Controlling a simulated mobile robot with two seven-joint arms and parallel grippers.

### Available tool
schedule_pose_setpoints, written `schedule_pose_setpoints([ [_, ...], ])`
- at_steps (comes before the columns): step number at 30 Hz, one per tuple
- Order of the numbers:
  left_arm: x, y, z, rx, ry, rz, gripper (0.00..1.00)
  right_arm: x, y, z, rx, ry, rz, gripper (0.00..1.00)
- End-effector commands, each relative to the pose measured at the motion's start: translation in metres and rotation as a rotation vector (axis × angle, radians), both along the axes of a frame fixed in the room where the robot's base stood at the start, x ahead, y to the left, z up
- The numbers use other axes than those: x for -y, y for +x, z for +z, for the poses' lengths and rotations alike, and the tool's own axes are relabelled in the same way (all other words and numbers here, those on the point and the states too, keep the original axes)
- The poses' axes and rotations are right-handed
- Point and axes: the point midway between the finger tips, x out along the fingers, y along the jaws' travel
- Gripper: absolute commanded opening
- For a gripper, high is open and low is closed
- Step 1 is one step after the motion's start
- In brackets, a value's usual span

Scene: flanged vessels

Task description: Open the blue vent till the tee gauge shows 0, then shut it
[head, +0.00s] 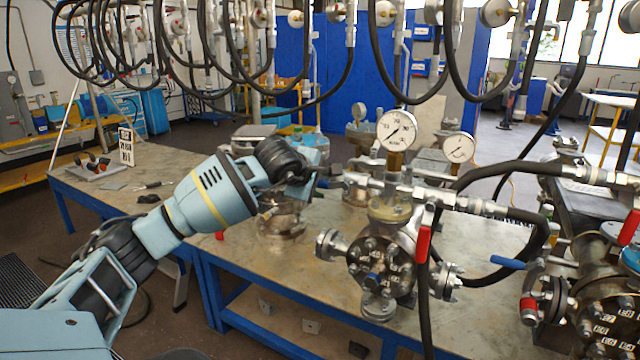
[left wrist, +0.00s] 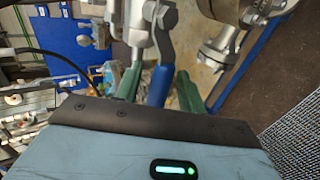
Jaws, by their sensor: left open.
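My left gripper (head: 312,183) is at the left end of the pipework on the near vessel (head: 382,265). In the left wrist view its two green fingers (left wrist: 159,76) are apart, one on each side of a blue lever (left wrist: 160,86). I cannot tell whether either finger touches the lever. In the head view my wrist hides most of that lever. A round gauge (head: 397,130) with a white dial stands on a brass fitting above the vessel. Its dark needle shows, but the exact reading is too small to tell. My right gripper is not in view.
A second gauge (head: 459,148) stands to the right. A red lever (head: 424,238) hangs at the vessel's front, and another blue lever (head: 507,262) is at the right. Black hoses loop overhead and beside the vessel. The table (head: 180,185) is largely clear at the left.

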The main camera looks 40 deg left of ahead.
Motion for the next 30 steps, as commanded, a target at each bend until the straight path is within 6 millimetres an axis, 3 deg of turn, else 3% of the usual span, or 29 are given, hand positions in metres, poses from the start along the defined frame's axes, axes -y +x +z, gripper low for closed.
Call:
schedule_pose_setpoints([
  [16,0.013,-0.055,0.037,0.001,0.002,0.000,0.40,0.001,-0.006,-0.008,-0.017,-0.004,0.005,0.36],
  [30,0.015,-0.062,0.043,0.001,0.001,0.001,0.40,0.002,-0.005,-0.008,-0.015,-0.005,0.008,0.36],
])
